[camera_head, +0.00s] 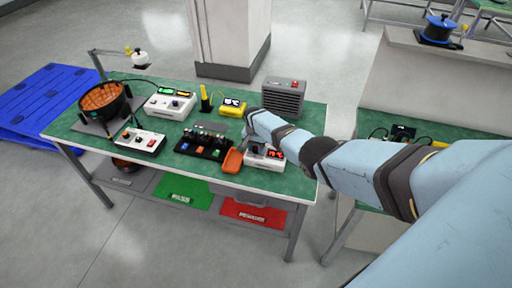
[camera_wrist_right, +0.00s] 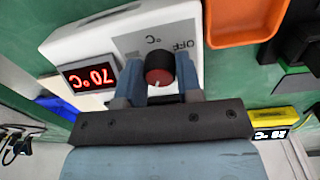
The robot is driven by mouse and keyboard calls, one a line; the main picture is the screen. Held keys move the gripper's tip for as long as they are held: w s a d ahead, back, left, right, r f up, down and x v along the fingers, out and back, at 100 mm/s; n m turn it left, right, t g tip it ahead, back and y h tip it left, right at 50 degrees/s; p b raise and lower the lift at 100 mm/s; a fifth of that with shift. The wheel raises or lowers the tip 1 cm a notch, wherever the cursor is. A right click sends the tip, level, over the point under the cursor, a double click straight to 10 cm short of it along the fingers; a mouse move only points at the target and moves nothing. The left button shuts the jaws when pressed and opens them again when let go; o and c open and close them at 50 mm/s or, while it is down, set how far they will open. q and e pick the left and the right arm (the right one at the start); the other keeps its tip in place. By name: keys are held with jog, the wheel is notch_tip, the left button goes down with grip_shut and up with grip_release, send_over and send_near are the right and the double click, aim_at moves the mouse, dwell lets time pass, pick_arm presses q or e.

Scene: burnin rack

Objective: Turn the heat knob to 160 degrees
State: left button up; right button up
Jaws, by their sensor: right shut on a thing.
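The white heat controller box (camera_head: 264,165) stands near the right front of the green bench, partly hidden by my right arm. In the right wrist view its white case (camera_wrist_right: 190,38) appears upside down, with a red display (camera_wrist_right: 90,76) reading 70 °C and printed "°C" and "OFF" marks. The heat knob (camera_wrist_right: 158,70) is round and dark with a red face and a pale pointer line. My right gripper (camera_wrist_right: 158,88) has one finger on each side of the knob and is shut on it. My left gripper is not in view.
An orange tray (camera_head: 232,161) lies close beside the controller; it also shows in the wrist view (camera_wrist_right: 245,22). A black board with several parts (camera_head: 203,145), a yellow meter (camera_head: 232,107) and a grey vented box (camera_head: 284,97) stand nearby on the bench.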

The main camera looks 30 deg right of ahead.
jog(key=shift+m, duration=0.8)
jog(key=shift+r, duration=0.1)
jog(key=o, duration=0.6)
jog(key=shift+o, duration=0.2)
